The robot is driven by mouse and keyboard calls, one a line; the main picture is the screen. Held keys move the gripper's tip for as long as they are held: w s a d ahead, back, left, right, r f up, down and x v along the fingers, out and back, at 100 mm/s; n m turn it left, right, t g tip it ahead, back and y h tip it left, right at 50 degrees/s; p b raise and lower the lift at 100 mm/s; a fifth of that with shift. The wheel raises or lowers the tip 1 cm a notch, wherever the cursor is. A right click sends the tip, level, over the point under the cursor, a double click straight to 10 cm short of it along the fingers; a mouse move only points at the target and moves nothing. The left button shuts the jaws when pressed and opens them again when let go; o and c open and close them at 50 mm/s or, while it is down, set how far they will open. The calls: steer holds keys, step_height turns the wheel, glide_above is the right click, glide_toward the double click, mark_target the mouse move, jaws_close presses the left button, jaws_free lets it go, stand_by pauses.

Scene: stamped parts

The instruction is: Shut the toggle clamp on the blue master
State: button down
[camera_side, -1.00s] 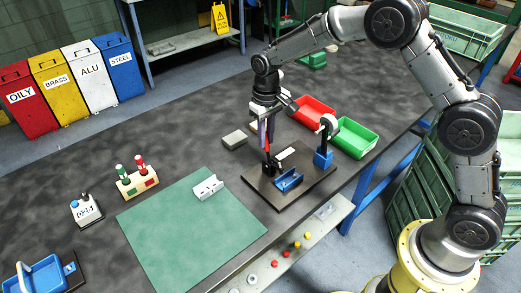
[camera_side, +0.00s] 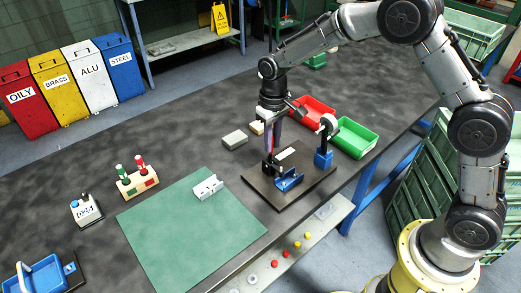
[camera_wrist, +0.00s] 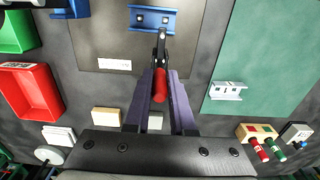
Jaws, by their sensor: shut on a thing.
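The blue master (camera_side: 288,181) sits on the dark base plate (camera_side: 313,180), and it shows at the top of the wrist view (camera_wrist: 146,18). The toggle clamp (camera_side: 270,166) stands beside the master, its dark linkage reaching to the master's edge in the wrist view (camera_wrist: 160,48). Its red handle (camera_wrist: 160,88) lies between my gripper's two fingers (camera_wrist: 160,76). My gripper (camera_side: 273,146) points down over the clamp and is shut on this handle. The fingers hide most of the handle in the side view. I cannot tell whether the clamp's tip presses on the master.
A blue post with a round dial (camera_side: 323,155) stands on the plate's right side. Red (camera_side: 312,108) and green (camera_side: 354,138) trays are behind. A grey block (camera_side: 235,139) lies left of the plate. A pale bracket (camera_side: 207,187) lies on the green mat (camera_side: 190,235).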

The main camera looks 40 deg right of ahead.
steer(key=shift+s+f, duration=0.1)
steer(key=shift+f, duration=0.05)
steer(key=c, duration=0.9)
jaws_free()
steer(key=shift+r, duration=4.15)
